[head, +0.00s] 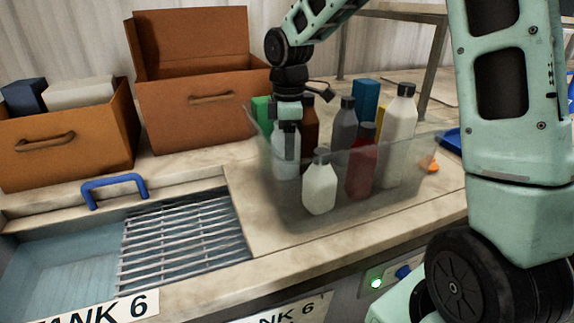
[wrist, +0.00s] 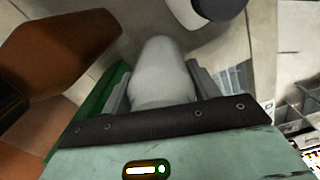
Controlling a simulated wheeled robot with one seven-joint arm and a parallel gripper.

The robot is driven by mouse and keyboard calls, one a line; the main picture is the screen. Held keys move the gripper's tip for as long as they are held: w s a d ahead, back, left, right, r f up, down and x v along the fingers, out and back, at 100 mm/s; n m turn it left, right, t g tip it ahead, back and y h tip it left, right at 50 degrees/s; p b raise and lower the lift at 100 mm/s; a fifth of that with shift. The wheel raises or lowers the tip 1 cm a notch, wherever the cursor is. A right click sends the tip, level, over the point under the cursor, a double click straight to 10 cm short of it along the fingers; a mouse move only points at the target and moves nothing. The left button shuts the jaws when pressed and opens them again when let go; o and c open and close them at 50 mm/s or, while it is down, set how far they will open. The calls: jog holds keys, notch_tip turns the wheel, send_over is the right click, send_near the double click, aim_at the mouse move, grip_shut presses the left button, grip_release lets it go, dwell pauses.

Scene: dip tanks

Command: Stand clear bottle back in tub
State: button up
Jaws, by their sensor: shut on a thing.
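My gripper (head: 287,140) is shut on a clear, pale bottle (head: 286,163) at the back left of the see-through tub (head: 262,190). The bottle looks upright and its lower part shows within the tub's outline; I cannot tell whether it touches the floor of the tub. In the wrist view the same bottle (wrist: 162,72) fills the space between the two fingers (wrist: 155,90). Its top is hidden by the gripper in the head view.
Around it in the tub stand a white bottle (head: 320,188), a red bottle (head: 361,165), a grey bottle (head: 344,128), a tall white bottle (head: 400,125) and a green item (head: 261,108). Brown boxes (head: 195,115) stand to the left. A tank with a metal rack (head: 180,240) lies front left.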

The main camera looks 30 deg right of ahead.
jog(key=shift+f+p, duration=0.4)
jog(key=shift+f, duration=2.25)
jog(key=shift+f, duration=0.15)
jog(key=o, duration=1.3)
notch_tip(320, 180, up, 12)
jog(key=b, duration=0.2)
jog(key=shift+r, duration=0.2)
